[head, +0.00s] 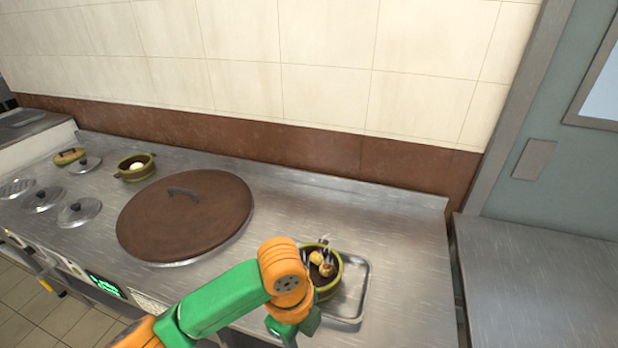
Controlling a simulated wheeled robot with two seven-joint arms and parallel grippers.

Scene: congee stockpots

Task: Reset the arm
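One of my arms, green and orange, comes in from the lower left. Its wrist (287,285) is in front of a small green-rimmed pot (339,273) at the lower middle and hides the pot's near left side. Slim grey tips show over the pot, beside round pale yellow-brown pieces inside it. Whether these tips belong to my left gripper (322,256) or to something in the pot is unclear, and so is whether it is open. The pot stands on a metal tray (361,290). My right gripper is out of view.
A large brown round lid (185,222) with a handle covers much of the counter (400,235). At left are a second green pot (135,167) with something white inside, a small round brown-topped item (69,156) and several metal lids (79,212). The right counter (545,285) is bare.

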